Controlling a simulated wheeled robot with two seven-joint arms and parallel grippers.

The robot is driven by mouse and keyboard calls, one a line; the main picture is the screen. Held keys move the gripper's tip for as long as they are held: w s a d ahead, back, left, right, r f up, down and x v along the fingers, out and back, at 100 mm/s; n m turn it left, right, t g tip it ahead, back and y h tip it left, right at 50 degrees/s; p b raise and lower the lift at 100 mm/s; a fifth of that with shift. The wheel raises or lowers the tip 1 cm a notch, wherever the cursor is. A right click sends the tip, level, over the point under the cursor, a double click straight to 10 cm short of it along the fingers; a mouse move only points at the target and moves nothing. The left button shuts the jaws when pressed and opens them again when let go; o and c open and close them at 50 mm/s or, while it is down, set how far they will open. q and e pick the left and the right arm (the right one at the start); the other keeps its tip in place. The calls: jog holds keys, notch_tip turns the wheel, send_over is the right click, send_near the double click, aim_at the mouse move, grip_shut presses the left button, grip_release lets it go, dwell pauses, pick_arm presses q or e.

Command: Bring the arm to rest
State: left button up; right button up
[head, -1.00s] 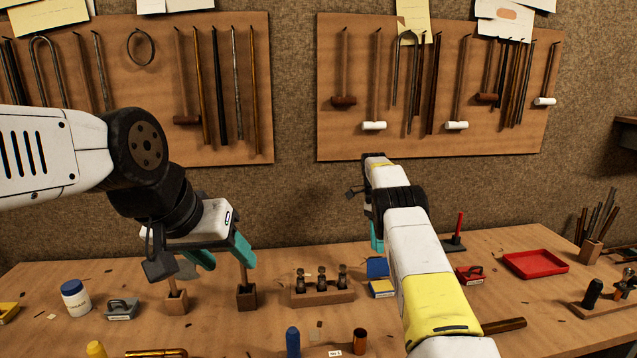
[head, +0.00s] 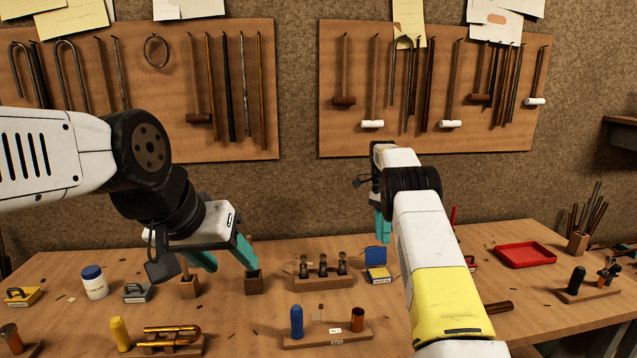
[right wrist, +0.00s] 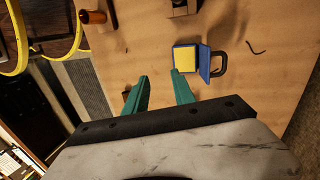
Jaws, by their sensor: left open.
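My left gripper (head: 222,258) hangs over the left part of the bench in the head view. Its teal fingers are apart with nothing between them, in front of two small wooden blocks with upright sticks. My right gripper (head: 383,226) is above the bench right of centre, partly hidden behind my own arm. In the right wrist view its teal fingers (right wrist: 160,92) are spread, with only bare wood seen between them.
A blue box with a yellow pad (head: 378,273) stands beneath the right gripper. A wooden stand with dark metal parts (head: 323,283) is at centre. A blue-lidded jar (head: 95,283) stands left and a red tray (head: 525,255) right. Tool boards (head: 430,140) hang behind.

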jog(key=s+r+n+t+y, duration=0.1)
jog(key=s+r+n+t, duration=0.25)
jog(key=s+r, duration=0.6)
jog(key=s+r+n+t+y, duration=0.15)
jog(key=s+r+n, duration=0.25)
jog(key=s+r, duration=0.55)
jog(key=s+a+n+t, duration=0.2)
jog(key=s+n, duration=0.2)
jog(key=s, duration=0.6)
jog(key=s+a+n+t, duration=0.2)
jog(key=s+a+n, duration=0.1)
jog(key=s, duration=0.8)
jog(key=shift+a+n+t, duration=0.2)
jog(key=shift+n+t, duration=0.1)
jog(key=shift+n, duration=0.45)
